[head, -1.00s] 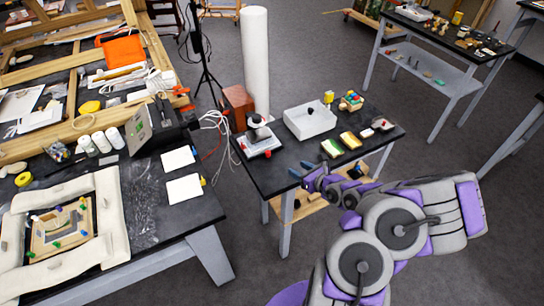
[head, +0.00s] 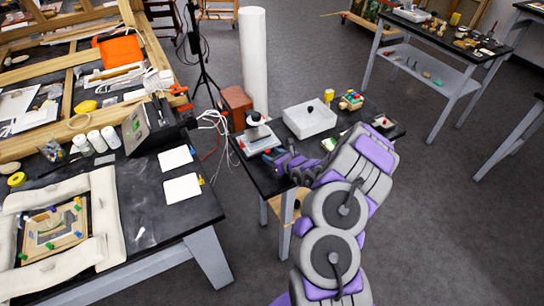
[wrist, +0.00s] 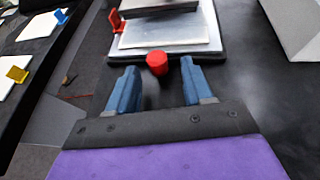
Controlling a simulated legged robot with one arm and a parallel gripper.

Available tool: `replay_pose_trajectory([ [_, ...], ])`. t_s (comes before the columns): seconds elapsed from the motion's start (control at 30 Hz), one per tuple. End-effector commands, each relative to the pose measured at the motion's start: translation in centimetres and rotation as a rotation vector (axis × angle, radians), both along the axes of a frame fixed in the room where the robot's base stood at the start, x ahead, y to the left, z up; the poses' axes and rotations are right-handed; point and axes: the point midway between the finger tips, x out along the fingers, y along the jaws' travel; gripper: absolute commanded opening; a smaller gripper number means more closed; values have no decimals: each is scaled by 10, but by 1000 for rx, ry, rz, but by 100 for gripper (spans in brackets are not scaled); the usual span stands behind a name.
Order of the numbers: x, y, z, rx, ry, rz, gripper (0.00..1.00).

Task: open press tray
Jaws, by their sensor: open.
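The press (head: 258,136) stands on the small black table, with a pale metal tray (wrist: 165,32) at its base in the wrist view. A round red knob (wrist: 157,62) sits at the tray's front edge. A red clip-like piece (wrist: 115,20) stands at the tray's left side. My gripper (wrist: 155,85) is open, its two blue fingers on either side of and just short of the knob. The knob looks apart from both fingers. In the head view my arm hides part of the table, and my gripper (head: 276,158) is close in front of the press.
A white box (head: 310,120) stands right of the press, and a brown box (head: 236,104) and white column (head: 254,62) behind it. Small items lie at the table's right. A large work table (head: 150,215) is to the left, with a gap between.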

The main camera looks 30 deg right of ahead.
Motion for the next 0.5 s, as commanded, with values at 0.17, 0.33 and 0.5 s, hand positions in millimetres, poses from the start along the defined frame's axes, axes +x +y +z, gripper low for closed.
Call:
replay_pose_trajectory([
  [0.17, 9, 1, -3, 0, -2, 2, 51],
  [0.33, 10, -1, -3, 3, -3, 0, 51],
  [0.5, 10, 0, -4, 3, -2, 1, 44],
])
